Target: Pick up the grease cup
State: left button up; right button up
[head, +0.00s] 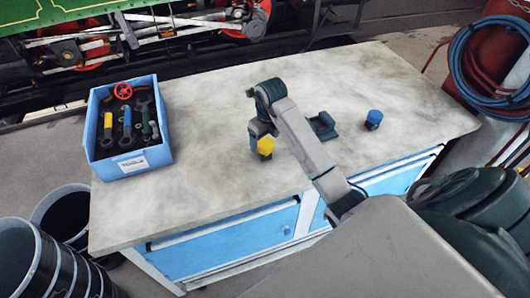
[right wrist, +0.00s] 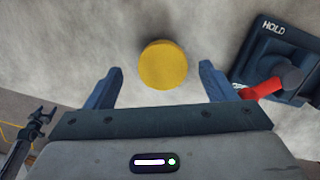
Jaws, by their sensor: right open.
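A small round cup with a yellow cap (head: 265,146) stands on the workbench top. It also shows from above as a yellow disc (right wrist: 163,64) in the right wrist view. Another small cup with a blue cap (head: 374,118) stands further right; which one is the grease cup I cannot tell. My right gripper (right wrist: 161,68) is open, its blue-grey fingers on either side of the yellow cap with gaps visible. In the head view the right gripper (head: 256,136) is right at the yellow-capped cup and partly covers it. My left gripper is not in view.
A dark fixture marked HOLD with a red lever (right wrist: 275,82) sits close to the right finger; it also shows in the head view (head: 322,126). A blue tool bin (head: 133,162) stands at the bench's left. The bench (head: 200,205) is otherwise largely clear.

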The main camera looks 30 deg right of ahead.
aim_at(265, 143)
jog(key=shift+f+p, duration=0.3)
jog(key=shift+p, duration=0.05)
jog(key=f+p, duration=0.1)
jog(key=f, duration=0.2)
jog(key=shift+w+d+f+p, duration=0.1)
jog(key=shift+w+f+p, duration=0.15)
jog(key=shift+p, duration=0.15)
jog(key=shift+f, duration=0.45)
jog(key=c, duration=1.3)
jog(key=shift+r, duration=0.1)
